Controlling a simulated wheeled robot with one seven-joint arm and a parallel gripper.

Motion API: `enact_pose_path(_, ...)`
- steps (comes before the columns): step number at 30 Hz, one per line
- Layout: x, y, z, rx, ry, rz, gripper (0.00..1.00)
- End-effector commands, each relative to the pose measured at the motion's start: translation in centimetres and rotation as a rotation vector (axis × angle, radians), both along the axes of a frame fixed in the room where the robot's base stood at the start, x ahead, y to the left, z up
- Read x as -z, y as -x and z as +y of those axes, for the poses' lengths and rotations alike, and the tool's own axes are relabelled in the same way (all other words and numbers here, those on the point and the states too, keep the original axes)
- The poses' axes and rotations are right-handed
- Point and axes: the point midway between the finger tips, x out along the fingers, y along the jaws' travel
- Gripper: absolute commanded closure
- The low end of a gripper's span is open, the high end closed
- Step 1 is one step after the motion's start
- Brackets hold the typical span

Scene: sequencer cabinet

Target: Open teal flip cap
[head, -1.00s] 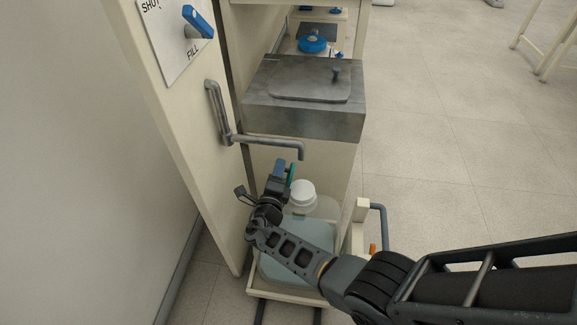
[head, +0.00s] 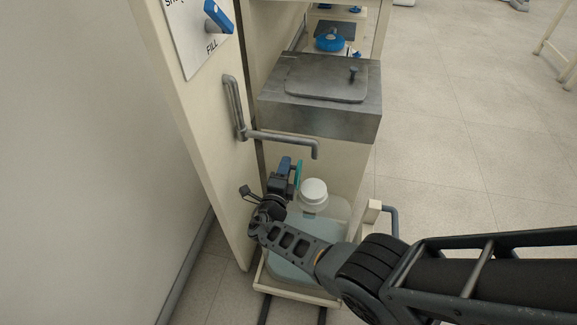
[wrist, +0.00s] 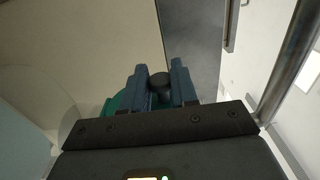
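The teal flip cap (head: 298,174) shows in the head view as a thin upright teal edge, just left of the white round top (head: 313,190) of a translucent container. My gripper (head: 285,165), with blue fingers, is at the cap's left side. In the wrist view, the fingers of my gripper (wrist: 161,87) stand close on both sides of a short dark knob (wrist: 160,86) and appear to touch it. Part of the teal cap (wrist: 117,103) shows behind the left finger; the rest is hidden by the fingers and gripper body.
A grey bent pipe handle (head: 285,138) juts out just above my gripper. The cabinet's cream panel (head: 205,130) stands close on the left. A grey metal box (head: 318,110) is above the container. A tray (head: 300,290) lies below, and open floor is on the right.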

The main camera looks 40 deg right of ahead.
Motion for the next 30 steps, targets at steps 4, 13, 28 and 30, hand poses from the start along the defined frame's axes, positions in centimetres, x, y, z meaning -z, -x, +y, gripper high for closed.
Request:
enact_pose_path(4, -0.6, -0.4, 0.1, -0.002, 0.005, -0.009, 0.59)
enact_pose_path(13, -0.3, -0.2, 0.0, -0.002, 0.003, -0.005, 0.47)
enact_pose_path(28, -0.7, 3.6, 4.8, -0.005, 0.002, -0.005, 0.47)
enact_pose_path(30, -0.7, 4.0, 5.4, -0.005, 0.002, -0.005, 0.47)
